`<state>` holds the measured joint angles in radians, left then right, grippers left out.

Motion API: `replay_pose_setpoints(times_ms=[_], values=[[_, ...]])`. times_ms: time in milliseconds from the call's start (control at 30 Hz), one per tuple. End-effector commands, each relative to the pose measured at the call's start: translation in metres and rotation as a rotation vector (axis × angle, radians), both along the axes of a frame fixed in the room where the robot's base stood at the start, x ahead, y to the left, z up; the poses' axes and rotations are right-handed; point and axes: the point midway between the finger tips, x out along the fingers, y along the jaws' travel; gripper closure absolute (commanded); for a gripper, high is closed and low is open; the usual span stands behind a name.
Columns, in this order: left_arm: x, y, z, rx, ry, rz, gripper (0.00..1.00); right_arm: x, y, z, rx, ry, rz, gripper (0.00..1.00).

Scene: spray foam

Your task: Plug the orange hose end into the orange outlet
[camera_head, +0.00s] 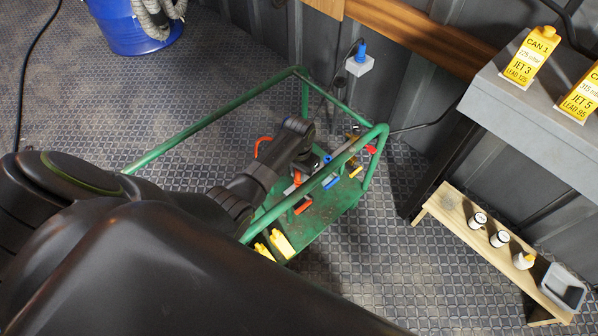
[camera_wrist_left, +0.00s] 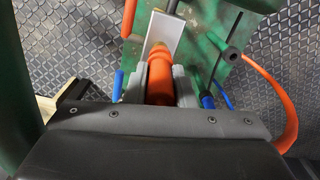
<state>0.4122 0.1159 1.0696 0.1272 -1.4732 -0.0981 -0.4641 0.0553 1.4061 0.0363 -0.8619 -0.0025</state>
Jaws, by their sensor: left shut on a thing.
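My left gripper (camera_wrist_left: 159,88) is shut on the orange hose end (camera_wrist_left: 160,76), which lies between its grey fingers. The hose end's tip meets or overlaps a pale metal plate (camera_wrist_left: 162,36) in the wrist view; I cannot tell whether it is seated in anything. An orange hose (camera_wrist_left: 286,112) curves at the right of that view and shows as a loop in the head view (camera_head: 262,146). An orange piece (camera_head: 303,205) shows on the green cart; I cannot tell whether it is the outlet. My right gripper is out of view.
The green cart frame (camera_head: 215,118) has rails around the work area. It carries yellow pieces (camera_head: 282,243) and blue (camera_head: 331,182) and red (camera_head: 371,149) fittings. A grey table (camera_head: 535,105) and a wooden shelf (camera_head: 468,245) stand at right. A blue bucket (camera_head: 125,25) is at upper left.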

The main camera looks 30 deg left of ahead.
Motion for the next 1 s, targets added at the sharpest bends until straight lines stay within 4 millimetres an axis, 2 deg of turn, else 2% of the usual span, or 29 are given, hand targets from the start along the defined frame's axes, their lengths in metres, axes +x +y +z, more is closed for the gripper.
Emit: replay_pose_setpoints(times_ms=[700, 1000], values=[[0.0002, 0.0, 0.0001, 0.0, -0.001, 0.0, 0.97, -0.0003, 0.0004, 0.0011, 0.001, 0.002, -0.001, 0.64], [0.0004, -0.0003, 0.0011, 0.0, 0.0, 0.0, 0.97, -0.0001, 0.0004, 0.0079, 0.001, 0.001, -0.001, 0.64]])
